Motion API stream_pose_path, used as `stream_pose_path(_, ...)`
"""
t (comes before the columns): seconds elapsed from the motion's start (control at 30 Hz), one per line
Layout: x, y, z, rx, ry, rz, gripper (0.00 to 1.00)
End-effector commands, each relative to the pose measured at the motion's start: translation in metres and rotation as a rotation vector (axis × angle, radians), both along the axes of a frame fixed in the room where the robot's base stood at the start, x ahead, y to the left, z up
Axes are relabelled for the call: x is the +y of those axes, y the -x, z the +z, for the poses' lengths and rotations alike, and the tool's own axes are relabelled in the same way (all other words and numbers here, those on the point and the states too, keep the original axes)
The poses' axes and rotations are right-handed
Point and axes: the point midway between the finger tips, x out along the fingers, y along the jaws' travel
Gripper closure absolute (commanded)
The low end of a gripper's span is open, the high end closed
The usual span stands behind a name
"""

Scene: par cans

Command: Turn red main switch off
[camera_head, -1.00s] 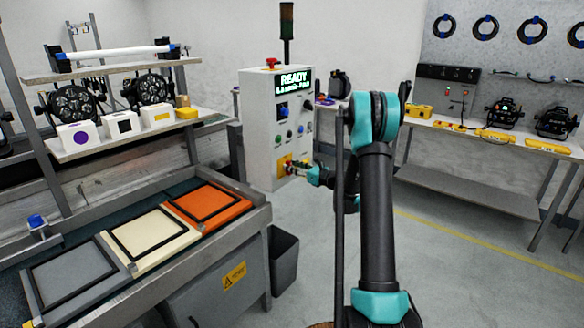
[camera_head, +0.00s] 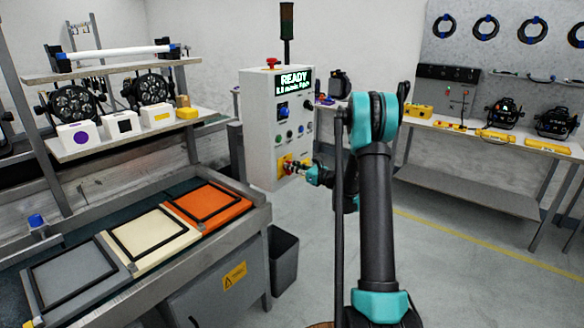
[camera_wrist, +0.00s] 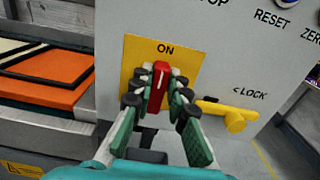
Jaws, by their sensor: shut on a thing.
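The control cabinet (camera_head: 265,140) stands in the middle of the head view, its screen showing READY in green. The red main switch (camera_wrist: 158,84) is on a yellow plate (camera_wrist: 137,62) marked ON, low on the cabinet. Its handle stands nearly upright, tilted slightly, in the wrist view. My gripper (camera_wrist: 157,97) is shut on the red handle, with a finger on each side of it. In the head view my gripper (camera_head: 303,170) is at the cabinet's lower front. The lower part of the plate is hidden by my fingers.
A yellow lock lever (camera_wrist: 228,117) sits just right of the switch, beside the word LOCK. A workbench with grey, cream and orange (camera_head: 208,206) panels is at the left. A dark bin (camera_head: 284,262) stands below the cabinet. The floor on the right is clear.

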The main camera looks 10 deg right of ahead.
Motion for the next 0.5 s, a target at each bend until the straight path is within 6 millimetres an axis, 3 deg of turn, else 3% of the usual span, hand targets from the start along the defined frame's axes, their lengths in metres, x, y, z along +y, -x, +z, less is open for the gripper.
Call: stream_pose_path(0.5, 0.0036, 0.0043, -0.0011, -0.234, 0.231, 0.000, 1.00)
